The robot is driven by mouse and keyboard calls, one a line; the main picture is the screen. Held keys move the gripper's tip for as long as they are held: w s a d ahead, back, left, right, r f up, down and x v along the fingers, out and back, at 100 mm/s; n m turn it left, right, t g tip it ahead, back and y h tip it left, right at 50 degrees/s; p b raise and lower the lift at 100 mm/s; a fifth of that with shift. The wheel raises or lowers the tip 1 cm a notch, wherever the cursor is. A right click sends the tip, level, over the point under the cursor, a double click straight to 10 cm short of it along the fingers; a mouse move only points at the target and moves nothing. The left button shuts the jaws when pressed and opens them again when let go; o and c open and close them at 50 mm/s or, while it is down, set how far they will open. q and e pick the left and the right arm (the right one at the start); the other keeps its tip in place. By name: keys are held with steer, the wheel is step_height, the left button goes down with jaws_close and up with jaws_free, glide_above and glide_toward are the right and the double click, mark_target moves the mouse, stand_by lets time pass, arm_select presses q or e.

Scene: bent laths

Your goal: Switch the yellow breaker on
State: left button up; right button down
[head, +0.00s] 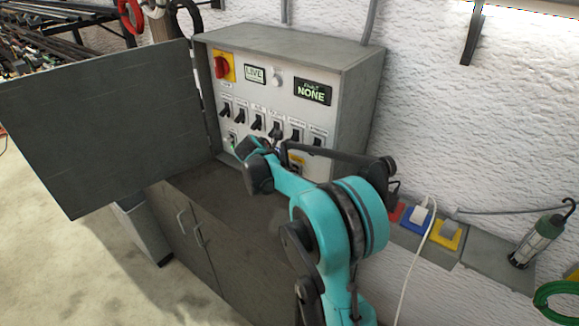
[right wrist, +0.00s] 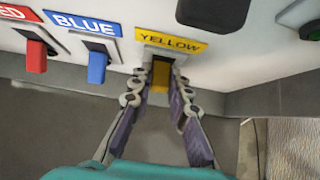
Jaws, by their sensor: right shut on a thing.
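The yellow breaker lever (right wrist: 160,82) sits under its YELLOW label (right wrist: 172,40) on the panel in the right wrist view. The fingers of my right gripper (right wrist: 162,75) are on both sides of the lever and shut on it, partly hiding it. Its exact angle is hard to tell. In the head view, my teal right arm reaches to the lower part of the open grey breaker box (head: 345,110) and hides most of the lower row. My left gripper is not in view.
Red (right wrist: 37,57) and blue (right wrist: 97,68) levers hang down left of the yellow one. Several black switches (head: 257,121) and a red rotary knob (head: 221,67) are higher on the panel. The box door (head: 105,125) stands open at left. A lamp (head: 537,240) stands at right.

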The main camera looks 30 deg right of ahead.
steer(key=shift+r+y, duration=0.15)
steer(key=shift+y, duration=0.15)
steer(key=shift+p, duration=0.3)
steer(key=c, duration=1.4)
jaws_free()
steer(key=shift+c, duration=0.2)
steer(key=v, duration=1.1)
steer(key=shift+a+r, duration=0.2)
steer(key=shift+r, duration=0.2)
